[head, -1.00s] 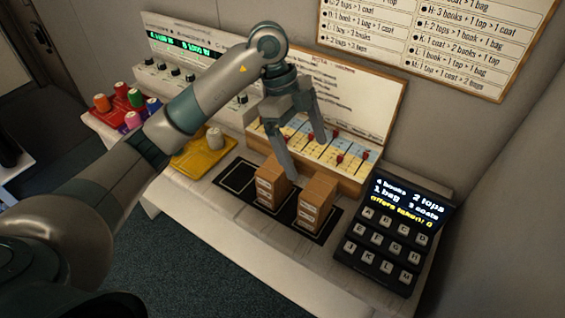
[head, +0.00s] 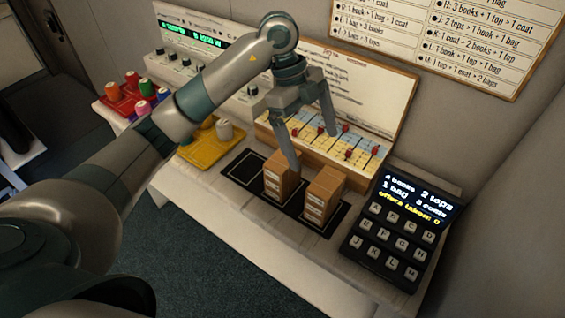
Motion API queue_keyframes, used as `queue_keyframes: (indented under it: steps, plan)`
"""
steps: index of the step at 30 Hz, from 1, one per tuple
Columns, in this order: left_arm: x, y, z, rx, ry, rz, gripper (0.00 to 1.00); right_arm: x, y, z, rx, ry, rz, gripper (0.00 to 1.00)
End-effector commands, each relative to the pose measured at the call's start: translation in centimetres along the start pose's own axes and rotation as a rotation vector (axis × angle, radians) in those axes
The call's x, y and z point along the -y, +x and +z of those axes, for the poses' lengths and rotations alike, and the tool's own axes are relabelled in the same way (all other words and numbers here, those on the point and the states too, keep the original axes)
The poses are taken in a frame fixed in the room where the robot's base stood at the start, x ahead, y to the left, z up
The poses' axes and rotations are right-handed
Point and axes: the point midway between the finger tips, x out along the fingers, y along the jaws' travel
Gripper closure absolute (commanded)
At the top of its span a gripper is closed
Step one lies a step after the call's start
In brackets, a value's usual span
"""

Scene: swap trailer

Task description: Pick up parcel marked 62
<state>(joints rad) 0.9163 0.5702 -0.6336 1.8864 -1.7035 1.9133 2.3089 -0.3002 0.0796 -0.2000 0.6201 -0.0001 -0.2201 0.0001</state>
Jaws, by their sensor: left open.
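Two brown cardboard parcels stand upright side by side on a black mat (head: 240,167) with outlined slots. The left parcel is (head: 279,184) and the right parcel is (head: 321,199). Both have pale labels on their front faces, too small to read, so I cannot tell which is marked 62. My left gripper (head: 313,148) is open and empty, with fingers pointing down above and behind the parcels. One fingertip overlaps the top of the left parcel in the picture; I cannot tell whether it touches. The other finger is farther back, before the slider panel. My right gripper is out of view.
A panel with red sliders (head: 347,153) stands behind the mat. A black keypad with a lit screen (head: 384,240) sits to the right. A yellow tray (head: 198,156) and a red tray with colored spools (head: 130,102) lie left. The mat's left slot is empty.

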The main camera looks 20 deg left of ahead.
Motion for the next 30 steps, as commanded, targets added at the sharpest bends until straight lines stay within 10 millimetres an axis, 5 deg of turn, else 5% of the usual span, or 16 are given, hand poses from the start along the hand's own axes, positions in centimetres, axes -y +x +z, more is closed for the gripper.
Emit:
queue_keyframes:
  steps: [30]
  plan:
    - [-0.4, -4.7, 6.4, -0.002, 1.536, 0.013, 0.04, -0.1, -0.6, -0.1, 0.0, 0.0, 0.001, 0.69]
